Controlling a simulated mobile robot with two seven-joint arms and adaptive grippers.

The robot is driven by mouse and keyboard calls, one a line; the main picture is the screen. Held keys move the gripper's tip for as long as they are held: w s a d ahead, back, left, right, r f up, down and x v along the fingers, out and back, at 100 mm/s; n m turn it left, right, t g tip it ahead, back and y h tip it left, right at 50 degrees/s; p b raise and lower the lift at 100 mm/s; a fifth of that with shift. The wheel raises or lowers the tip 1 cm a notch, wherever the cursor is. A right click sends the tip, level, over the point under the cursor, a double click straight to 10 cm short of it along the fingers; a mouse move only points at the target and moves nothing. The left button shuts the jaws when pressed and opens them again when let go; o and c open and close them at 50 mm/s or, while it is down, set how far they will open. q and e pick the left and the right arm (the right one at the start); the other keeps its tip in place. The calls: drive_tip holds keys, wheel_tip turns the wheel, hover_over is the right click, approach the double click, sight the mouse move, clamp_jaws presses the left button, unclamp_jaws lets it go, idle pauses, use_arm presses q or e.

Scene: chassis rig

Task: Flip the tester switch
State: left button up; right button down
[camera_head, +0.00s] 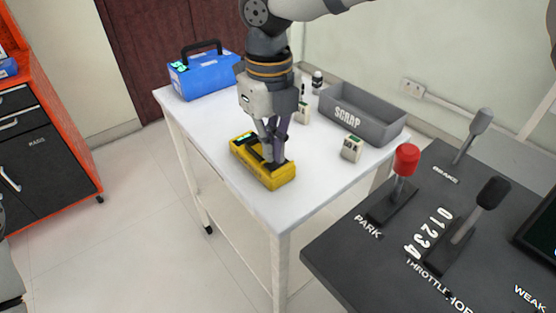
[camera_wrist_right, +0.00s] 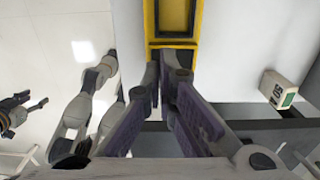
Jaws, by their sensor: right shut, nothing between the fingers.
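The tester is a yellow box (camera_head: 277,181) with a dark recessed top and a small green display at its far end. It lies on the white table. My right gripper (camera_head: 272,161) points down over it, fingers shut and empty, tips at the dark top towards the near end. In the right wrist view the yellow tester (camera_wrist_right: 151,22) is at the top, with the shut fingertips (camera_wrist_right: 170,62) at its lower end. The fingers hide the switch, and I cannot tell if they touch it. A dark jointed shape (camera_wrist_right: 18,112) at the left edge may be my left gripper.
On the white table (camera_head: 226,160) stand a blue case (camera_head: 205,78), a grey SCRAP bin (camera_head: 362,114) and small white blocks, one (camera_head: 351,148) near the bin. A dark lever console (camera_head: 345,245) is at the right. An orange cabinet (camera_head: 45,130) is at the left.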

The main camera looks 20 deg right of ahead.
sight(272, 166)
use_arm(q)
drive_tip(key=shift+s, duration=0.1)
use_arm(e)
drive_tip(key=shift+f, duration=1.05)
idle(0.3)
drive_tip(key=shift+r, duration=0.1)
wheel_tip(272, 166, up, 5)
drive_tip(key=shift+f+p, duration=0.15)
drive_tip(key=shift+p, duration=0.6)
drive_tip(key=shift+r, duration=1.15)
use_arm(q)
drive_tip(key=w+r+t, duration=0.1)
drive_tip(key=w+r, duration=0.1)
drive_tip(key=shift+w+r, duration=0.25)
drive_tip(key=shift+w, duration=0.15)
use_arm(e)
drive_tip(key=shift+f, duration=0.1)
